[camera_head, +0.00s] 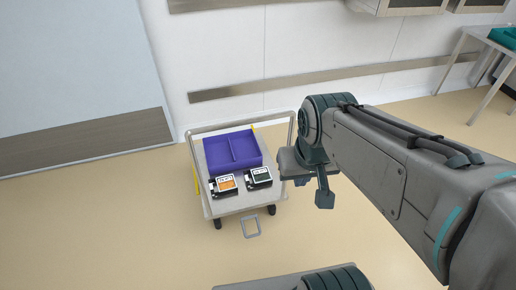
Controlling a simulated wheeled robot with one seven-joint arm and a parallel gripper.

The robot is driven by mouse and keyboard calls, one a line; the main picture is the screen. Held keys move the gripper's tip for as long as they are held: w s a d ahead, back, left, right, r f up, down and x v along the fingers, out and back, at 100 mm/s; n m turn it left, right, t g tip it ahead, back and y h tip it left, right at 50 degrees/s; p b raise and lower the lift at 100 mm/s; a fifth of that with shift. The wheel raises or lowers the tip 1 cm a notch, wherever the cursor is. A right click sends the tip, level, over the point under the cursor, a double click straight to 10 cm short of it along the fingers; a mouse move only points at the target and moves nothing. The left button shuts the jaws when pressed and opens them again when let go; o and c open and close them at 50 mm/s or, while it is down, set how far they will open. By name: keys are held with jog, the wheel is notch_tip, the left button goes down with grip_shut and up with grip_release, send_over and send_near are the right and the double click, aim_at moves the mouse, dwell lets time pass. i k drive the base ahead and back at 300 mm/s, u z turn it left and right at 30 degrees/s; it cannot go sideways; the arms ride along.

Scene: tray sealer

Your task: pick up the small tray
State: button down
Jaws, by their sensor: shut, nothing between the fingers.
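A small wheeled cart (234,205) stands near the wall. On its top sits a purple tray (247,165) with a divider and open compartments. In front of it on the cart lie two small black trays with labels: the left one with an orange label (225,184), the right one with a dark green label (260,177). I cannot tell for sure which is the small tray. My gripper (325,201) is right of the cart, apart from all the trays, pointing downward. It is shut and empty; its fingertips show only partly.
The cart's rail handle (291,140) rises at its right side, close to my gripper. A grey frame (251,227) shows low in front of the cart. The floor around is clear. A table (480,75) stands far right. The wall is behind the cart.

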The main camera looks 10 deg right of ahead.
aim_at(261, 176)
jog(key=u, duration=1.4)
jog(key=i, duration=3.15)
jog(key=z, duration=3.6)
jog(key=i, duration=0.5)
jog(key=z, duration=0.05)
